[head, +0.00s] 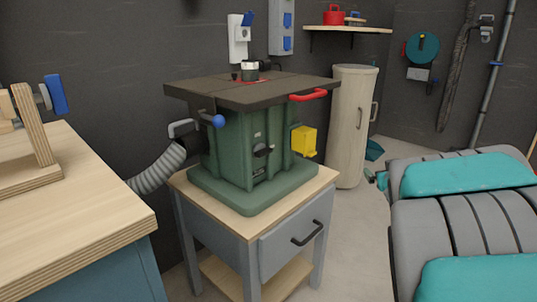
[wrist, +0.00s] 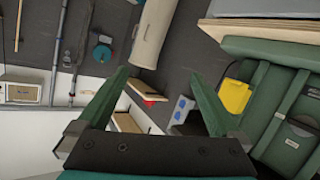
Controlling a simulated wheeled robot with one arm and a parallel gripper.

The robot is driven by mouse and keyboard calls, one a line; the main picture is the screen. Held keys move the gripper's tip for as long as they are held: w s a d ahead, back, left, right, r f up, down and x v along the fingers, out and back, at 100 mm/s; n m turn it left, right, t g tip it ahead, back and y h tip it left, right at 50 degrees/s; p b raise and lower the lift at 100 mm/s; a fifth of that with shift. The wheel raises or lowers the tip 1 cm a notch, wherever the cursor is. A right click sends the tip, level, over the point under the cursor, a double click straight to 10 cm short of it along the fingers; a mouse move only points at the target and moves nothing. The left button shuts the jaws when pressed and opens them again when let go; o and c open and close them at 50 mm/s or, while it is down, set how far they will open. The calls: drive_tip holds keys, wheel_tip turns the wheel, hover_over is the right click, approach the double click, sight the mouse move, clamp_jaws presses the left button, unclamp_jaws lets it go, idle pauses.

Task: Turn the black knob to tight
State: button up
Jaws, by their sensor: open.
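The black knob (head: 263,151) is on the front face of the green machine (head: 226,150) in the head view, below its dark top. The machine stands on a grey cabinet with a wooden top. In the wrist view, part of the green machine (wrist: 264,118) is at the right; I cannot clearly pick out the knob there. My gripper (wrist: 158,74) shows two green fingers spread wide with nothing between them. It is apart from the machine.
A yellow box (head: 304,141), a red handle (head: 308,95) and a blue-ended lever (head: 217,121) stick out around the machine. A wooden workbench (head: 70,195) is at the left. A pale cylinder (head: 351,125) stands behind. My grey and teal arm fills the lower right.

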drive_tip(key=w+a+r+n+t+y, duration=0.25)
drive_tip(key=w+a+y, duration=0.25)
drive_tip(key=a, duration=0.3)
drive_tip(key=n+g+y, duration=0.6)
drive_tip(key=n+y, duration=0.1)
drive_tip(key=y, duration=0.4)
approach(267, 152)
drive_tip(key=x, duration=0.2)
drive_tip(key=shift+m, duration=0.25)
drive_tip(key=x, duration=0.7)
drive_tip(key=shift+w+a, duration=0.1)
drive_tip(key=shift+a, duration=0.15)
drive_tip(key=c, duration=1.3)
